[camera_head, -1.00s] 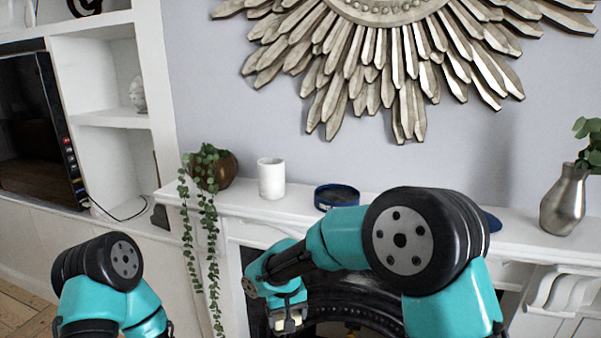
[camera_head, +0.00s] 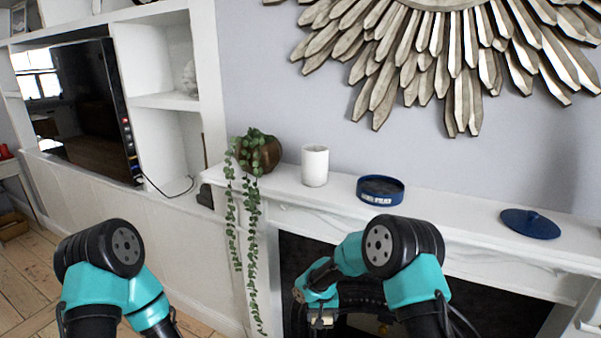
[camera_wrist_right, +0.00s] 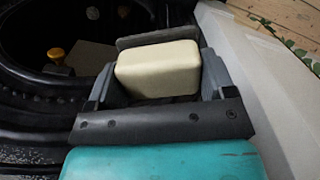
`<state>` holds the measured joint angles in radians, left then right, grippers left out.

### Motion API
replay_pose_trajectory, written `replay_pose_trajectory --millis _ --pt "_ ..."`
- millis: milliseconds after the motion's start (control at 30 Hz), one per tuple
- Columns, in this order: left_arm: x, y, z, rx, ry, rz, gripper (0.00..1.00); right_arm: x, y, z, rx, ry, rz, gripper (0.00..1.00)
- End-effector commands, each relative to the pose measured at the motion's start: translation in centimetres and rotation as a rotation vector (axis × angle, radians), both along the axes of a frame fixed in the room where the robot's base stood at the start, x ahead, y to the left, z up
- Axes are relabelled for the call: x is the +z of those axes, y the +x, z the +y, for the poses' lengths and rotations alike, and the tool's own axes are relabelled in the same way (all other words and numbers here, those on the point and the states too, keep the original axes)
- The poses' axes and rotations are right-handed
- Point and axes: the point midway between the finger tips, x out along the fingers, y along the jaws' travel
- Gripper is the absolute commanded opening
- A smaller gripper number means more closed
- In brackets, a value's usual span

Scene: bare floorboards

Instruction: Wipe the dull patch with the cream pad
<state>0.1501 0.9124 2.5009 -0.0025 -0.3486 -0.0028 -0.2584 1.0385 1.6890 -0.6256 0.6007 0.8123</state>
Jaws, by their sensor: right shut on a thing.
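The cream pad (camera_wrist_right: 158,70) is a rounded block held between the fingers of my right gripper (camera_wrist_right: 158,76) in the right wrist view. In the head view my right gripper (camera_head: 321,317) is low in front of the dark fireplace opening, below the mantel, with a small pale bit of the pad showing. My left arm shows at lower left in the head view, but its gripper is out of frame. I cannot make out the dull patch in either view.
The white mantel (camera_head: 450,217) carries a trailing plant (camera_head: 257,152), a white cup (camera_head: 315,166), a blue tin (camera_head: 380,190) and a blue lid (camera_head: 530,223). The black fireplace (camera_wrist_right: 40,110) lies close beside my right gripper. Floorboards (camera_head: 25,270) are clear at left.

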Motion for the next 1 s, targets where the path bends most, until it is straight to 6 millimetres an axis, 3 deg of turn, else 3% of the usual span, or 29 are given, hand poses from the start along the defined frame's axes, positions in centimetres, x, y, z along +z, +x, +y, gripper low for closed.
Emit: replay_pose_trajectory --millis 267,367,733,867,1000 --pt "0.0 0.0 0.0 0.0 0.0 0.0 0.82 -0.2 -0.1 -0.7 -0.003 -0.002 0.0 0.51" --pt "0.0 0.0 0.0 0.0 0.0 0.0 0.82 -0.9 -0.4 -2.3 -0.005 -0.009 -0.001 0.51" --pt "0.0 0.0 0.0 0.0 0.0 0.0 0.82 -5.3 -3.7 -11.8 -0.006 -0.014 -0.002 0.51" --pt "0.0 0.0 0.0 0.0 0.0 0.0 0.82 -6.2 -4.9 -13.5 -0.001 -0.005 0.0 0.51" --pt "0.0 0.0 0.0 0.0 0.0 0.0 0.82 -6.5 -5.2 -14.0 0.001 0.001 0.0 0.51"
